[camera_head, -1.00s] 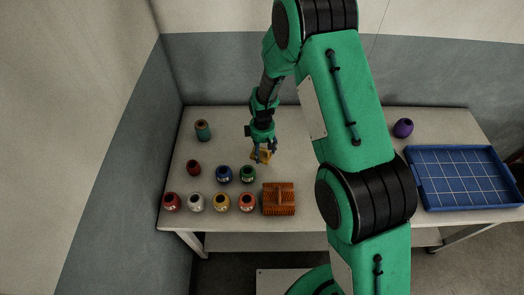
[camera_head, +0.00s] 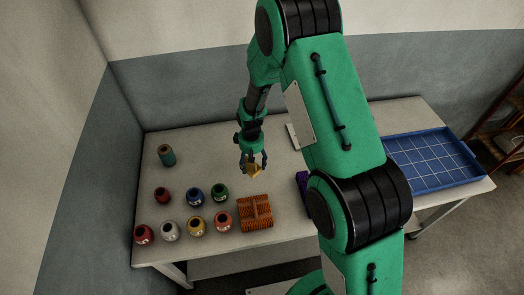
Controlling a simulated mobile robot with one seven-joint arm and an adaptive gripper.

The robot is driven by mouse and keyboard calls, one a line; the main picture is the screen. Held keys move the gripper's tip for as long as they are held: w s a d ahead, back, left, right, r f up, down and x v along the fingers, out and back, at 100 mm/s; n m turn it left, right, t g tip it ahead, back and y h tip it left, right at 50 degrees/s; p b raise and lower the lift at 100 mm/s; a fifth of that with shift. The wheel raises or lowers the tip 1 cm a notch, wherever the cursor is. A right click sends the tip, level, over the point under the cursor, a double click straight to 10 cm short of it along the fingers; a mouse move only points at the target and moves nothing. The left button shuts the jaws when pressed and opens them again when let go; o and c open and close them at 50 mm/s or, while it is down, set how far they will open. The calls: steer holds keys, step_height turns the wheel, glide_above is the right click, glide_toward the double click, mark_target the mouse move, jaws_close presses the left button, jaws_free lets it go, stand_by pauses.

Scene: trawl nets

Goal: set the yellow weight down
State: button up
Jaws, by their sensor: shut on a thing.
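My gripper (camera_head: 252,166) is over the left half of the table, shut on the yellow weight (camera_head: 255,173). The weight is small and yellow-gold and sits between the fingertips, partly hidden by them. It shows just behind the orange-brown ribbed block (camera_head: 255,212). I cannot tell whether the weight touches the tabletop or hangs a little above it.
A teal spool (camera_head: 166,155) stands at the back left. A blue gridded tray (camera_head: 432,160) lies at the right.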

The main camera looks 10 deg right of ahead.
steer(key=d+m, duration=0.2)
steer(key=d, duration=0.1)
steer(key=s+d+m+b, duration=0.1)
steer(key=d+m, duration=0.1)
steer(key=d, duration=0.1)
steer(key=d+m+b, duration=0.1)
steer(key=d+m, duration=0.1)
steer(key=d, duration=0.1)
steer(key=shift+s+d+m, duration=0.1)
steer(key=shift+s+m, duration=0.2)
steer(key=b, duration=0.2)
glide_above(265, 147)
steer(key=shift+f, duration=0.7)
steer(key=shift+f, duration=1.75)
steer(key=shift+f, duration=0.1)
steer(key=o, duration=2)
steer(key=shift+s+f, duration=0.1)
steer(key=shift+s, duration=0.05)
steer(key=shift+c, duration=0.2)
